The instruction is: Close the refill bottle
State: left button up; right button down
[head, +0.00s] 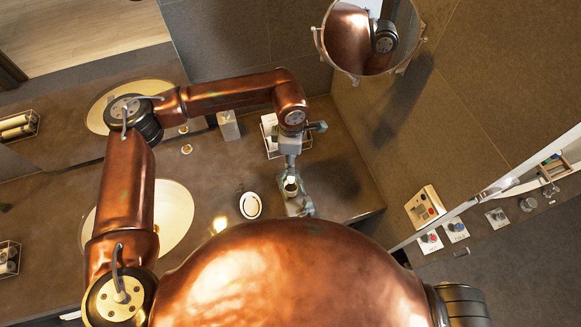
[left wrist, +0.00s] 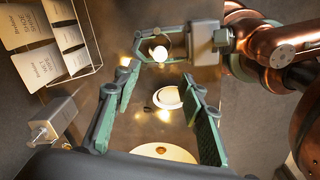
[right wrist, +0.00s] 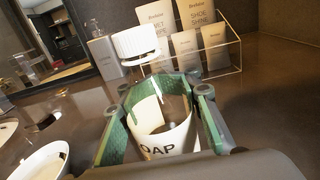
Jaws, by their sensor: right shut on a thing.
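The refill bottle (right wrist: 168,138) is clear with a white label ending in "OAP", and it stands between the fingers of my right gripper (right wrist: 163,90). Its ribbed white cap (right wrist: 137,45) shows at the top of the bottle; I cannot tell whether it is fully seated. My right gripper is shut on the bottle, and the bottle shows in the head view (head: 291,188). My left gripper (head: 290,160) is just behind and above the bottle in the head view. In the left wrist view its fingers (left wrist: 158,85) are spread and empty, with the white cap (left wrist: 158,53) beyond them.
A wire rack with cards (right wrist: 190,45) stands behind the bottle. A grey dispenser (head: 228,125) is farther left. A white oval dish (head: 250,205) lies left of the bottle, before the basin (head: 175,220). A round mirror (head: 370,40) is at the back right.

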aim_at(293, 191)
dwell(0.3)
jog(key=c, duration=1.3)
grip_release()
jog(key=v, duration=1.2)
